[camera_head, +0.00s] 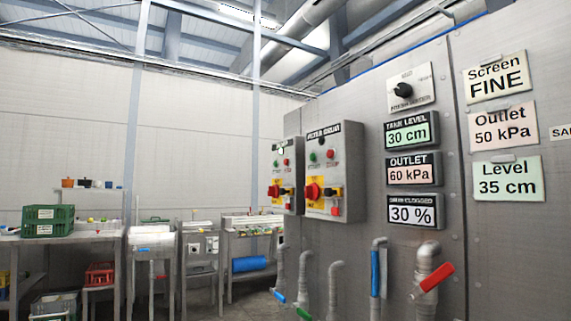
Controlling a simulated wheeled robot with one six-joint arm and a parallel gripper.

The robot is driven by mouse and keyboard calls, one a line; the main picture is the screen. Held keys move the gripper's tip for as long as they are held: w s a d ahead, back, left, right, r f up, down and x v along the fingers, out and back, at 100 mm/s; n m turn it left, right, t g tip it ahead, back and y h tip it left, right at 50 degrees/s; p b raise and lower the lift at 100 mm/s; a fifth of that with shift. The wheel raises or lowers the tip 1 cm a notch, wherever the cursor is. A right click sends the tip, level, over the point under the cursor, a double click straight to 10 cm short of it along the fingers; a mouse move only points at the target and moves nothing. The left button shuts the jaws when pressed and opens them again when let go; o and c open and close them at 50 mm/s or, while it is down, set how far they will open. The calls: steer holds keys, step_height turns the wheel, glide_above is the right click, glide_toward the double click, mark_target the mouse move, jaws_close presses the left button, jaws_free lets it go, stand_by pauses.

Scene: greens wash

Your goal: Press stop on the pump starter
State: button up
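Two grey starter boxes are mounted side by side on the steel panel. The nearer box (345,172) has a dark label that seems to read "FILTER DRUM". My gripper is not in view.
A selector knob (403,90) sits above displays reading 30 cm (410,133), 60 kPa (411,171) and 30 % (413,211). Paper notes hang right. Pipes with valves, one with a red handle (433,277), stand below. Tables and a green crate (47,221) are left.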

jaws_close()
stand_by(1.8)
